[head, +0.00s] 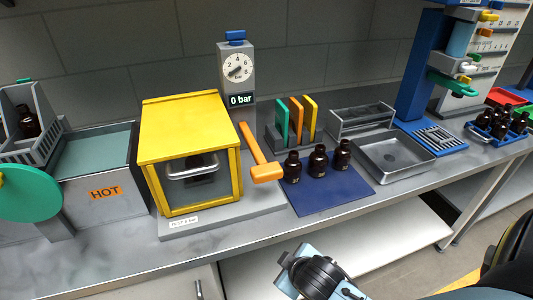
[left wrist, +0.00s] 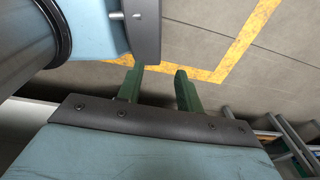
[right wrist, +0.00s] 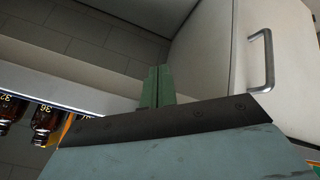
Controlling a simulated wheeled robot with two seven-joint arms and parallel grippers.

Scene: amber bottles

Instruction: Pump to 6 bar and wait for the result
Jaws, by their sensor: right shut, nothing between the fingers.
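A grey gauge (head: 238,70) with a round dial and a blue top stands behind the yellow chamber; its display reads 0 bar (head: 241,99). An orange pump lever (head: 258,158) with a thick grip leans at the chamber's right side. My left gripper (left wrist: 160,74) is open and empty above the floor in the left wrist view. My right gripper (right wrist: 156,72) is shut with its fingers together and nothing between them, near a white cabinet door. Neither gripper touches the lever or chamber.
Three dark bottles (head: 318,161) stand on a blue mat (head: 335,196) right of the lever. Behind them is a rack of coloured plates (head: 296,122). A metal tray (head: 395,160) lies farther right. A bath marked HOT (head: 100,185) stands left of the chamber.

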